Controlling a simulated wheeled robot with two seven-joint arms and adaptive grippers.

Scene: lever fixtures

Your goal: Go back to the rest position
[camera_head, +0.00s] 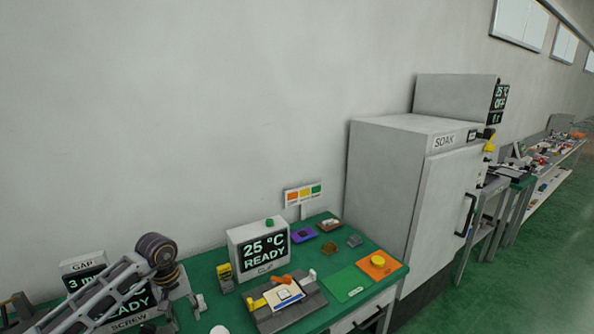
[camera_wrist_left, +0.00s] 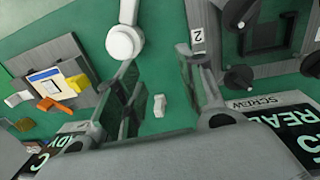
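My left arm (camera_head: 158,252) reaches in from the lower left of the head view, over the left end of the green bench. In the left wrist view my left gripper (camera_wrist_left: 158,62) has its two fingers spread, with green bench top showing between them. A small white piece (camera_wrist_left: 159,105) shows in that gap, and no finger touches it. A white round-ended lever (camera_wrist_left: 124,42) lies just past the left finger, and a white round end (camera_head: 200,304) shows beside the arm in the head view. My right gripper is in neither view.
A grey fixture (camera_head: 291,311) with a white-and-blue card stands right of the arm. Behind it is the "25 °C READY" box (camera_head: 237,246). The "SCREW" display (camera_head: 129,322) is partly hidden by my arm. A large grey cabinet (camera_head: 385,190) stands right. Wall space above is clear.

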